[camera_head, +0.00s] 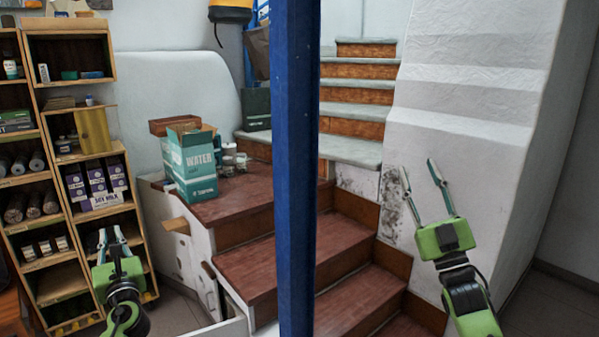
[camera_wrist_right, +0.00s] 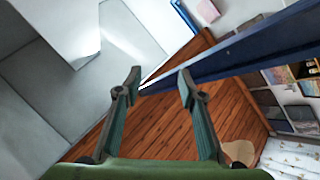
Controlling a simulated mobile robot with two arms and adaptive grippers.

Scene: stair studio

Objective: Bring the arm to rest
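My right gripper (camera_head: 422,176) is raised in front of the white wall at the right of the head view, fingers pointing up. Its fingers are spread apart with nothing between them. In the right wrist view the same gripper (camera_wrist_right: 160,80) shows its two fingers apart and empty. My left gripper (camera_head: 112,236) is at the lower left of the head view, in front of the shelf. Its fingers point up with a gap between them, and I see nothing held.
A blue post (camera_head: 295,170) stands upright between my arms. Behind it, wooden stairs (camera_head: 340,290) rise toward the back. A teal WATER box (camera_head: 190,160) stands on the landing (camera_head: 235,200). A wooden shelf (camera_head: 130,165) with cartons is at the left.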

